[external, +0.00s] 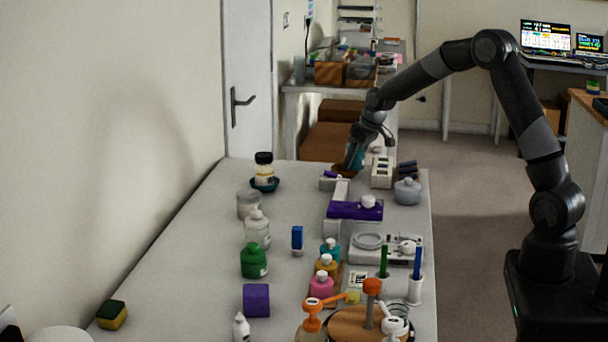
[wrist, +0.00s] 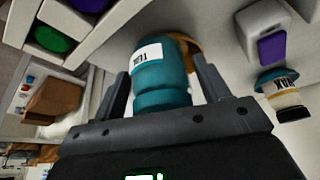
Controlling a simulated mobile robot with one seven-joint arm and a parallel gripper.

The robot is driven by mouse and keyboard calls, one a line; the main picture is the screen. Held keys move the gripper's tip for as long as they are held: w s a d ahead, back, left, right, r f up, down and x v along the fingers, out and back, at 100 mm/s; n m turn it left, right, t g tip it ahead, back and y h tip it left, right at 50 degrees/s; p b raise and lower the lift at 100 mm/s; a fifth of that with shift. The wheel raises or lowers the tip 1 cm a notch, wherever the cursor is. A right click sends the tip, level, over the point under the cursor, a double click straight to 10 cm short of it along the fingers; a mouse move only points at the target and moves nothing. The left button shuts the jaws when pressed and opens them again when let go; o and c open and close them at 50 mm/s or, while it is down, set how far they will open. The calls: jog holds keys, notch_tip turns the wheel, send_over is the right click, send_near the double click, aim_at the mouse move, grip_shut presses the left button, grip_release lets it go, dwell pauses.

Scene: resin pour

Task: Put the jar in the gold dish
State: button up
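A teal jar (wrist: 158,82) with a white label is between the two fingers of my gripper (wrist: 162,72) in the wrist view. The fingers stand close along its sides; I cannot tell whether they press on it. The gold dish (wrist: 187,41) shows partly behind the jar's far end. In the external view the jar (external: 356,157) is at my gripper (external: 351,163), at the far end of the table, and the gold dish (external: 342,171) is just below. I cannot tell whether the jar rests in the dish or hangs above it.
A black-lidded jar (external: 264,160) stands in a teal dish (external: 264,186) to the left. A purple-and-white fixture (external: 355,210), a pale rack (external: 382,173) and a grey lidded pot (external: 407,192) are close by. Several bottles stand nearer the front. The table's left middle has free room.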

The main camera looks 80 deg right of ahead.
jog(key=shift+o, duration=0.7)
jog(key=shift+r, duration=0.35)
jog(key=v, duration=1.1)
jog(key=s+a+r+n, duration=0.1)
jog(key=s+a+r, duration=0.15)
jog(key=a, duration=0.45)
jog(key=s+a+r, duration=0.2)
jog(key=a+r, duration=0.1)
jog(key=a, duration=0.4)
jog(key=s+a+r+n, duration=0.1)
jog(key=s+a+r, duration=0.2)
jog(key=a, duration=0.4)
jog(key=s+a+f+n+t+y, duration=0.1)
jog(key=s+a+f+n, duration=0.1)
jog(key=s+a, duration=1.4)
jog(key=s+f, duration=0.1)
jog(key=s, duration=0.1)
jog(key=shift+s+n+t+y, duration=0.3)
jog(key=shift+s, duration=0.1)
